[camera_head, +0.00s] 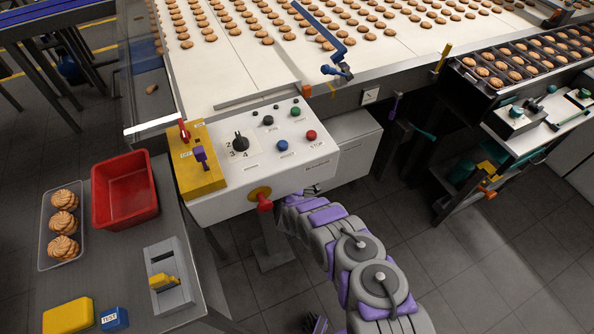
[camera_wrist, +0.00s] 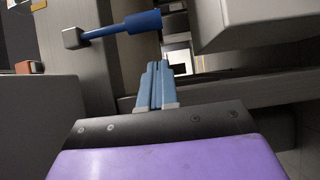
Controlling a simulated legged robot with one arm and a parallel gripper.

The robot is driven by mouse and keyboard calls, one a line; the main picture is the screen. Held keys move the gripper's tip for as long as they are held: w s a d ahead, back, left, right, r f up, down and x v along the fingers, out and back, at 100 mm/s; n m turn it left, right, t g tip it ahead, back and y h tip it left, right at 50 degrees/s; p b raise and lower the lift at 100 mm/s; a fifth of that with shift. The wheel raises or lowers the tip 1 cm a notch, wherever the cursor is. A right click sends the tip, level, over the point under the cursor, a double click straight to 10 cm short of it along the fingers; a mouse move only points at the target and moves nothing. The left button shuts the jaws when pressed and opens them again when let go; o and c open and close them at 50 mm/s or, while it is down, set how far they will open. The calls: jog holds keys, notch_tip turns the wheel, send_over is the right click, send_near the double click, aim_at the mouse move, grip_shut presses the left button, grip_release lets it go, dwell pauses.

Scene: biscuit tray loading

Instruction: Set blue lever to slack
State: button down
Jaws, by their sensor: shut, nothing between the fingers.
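In the head view a blue lever (camera_head: 337,70) sits at the conveyor's near edge, above and to the right of the control panel. A thin blue bar runs from it up and left over the belt. In the wrist view a blue lever-like bar (camera_wrist: 125,28) with a grey block at its left end lies across the top, above and left of my fingertips. My gripper (camera_wrist: 158,66) is shut and empty, apart from that bar. In the head view my arm reaches the panel's lower right edge, and the gripper there is small and unclear. No slack marking is readable.
The control panel (camera_head: 305,165) has knobs, buttons and a red-handled lever below. A grey box (camera_head: 350,148) stands right of it. Biscuits cover the belt (camera_head: 235,75). Purple and teal handles project at the right.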

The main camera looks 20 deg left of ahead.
jog(key=shift+w+d+f+b, duration=0.1)
jog(key=shift+w+d+b, duration=0.15)
jog(key=shift+w, duration=0.55)
jog(key=shift+w+d+r+b, duration=0.1)
jog(key=shift+w+d+b, duration=0.15)
jog(key=shift+w, duration=0.6)
jog(key=shift+w+d+f+b, duration=0.15)
jog(key=shift+w+b, duration=0.1)
jog(key=shift+w, duration=0.55)
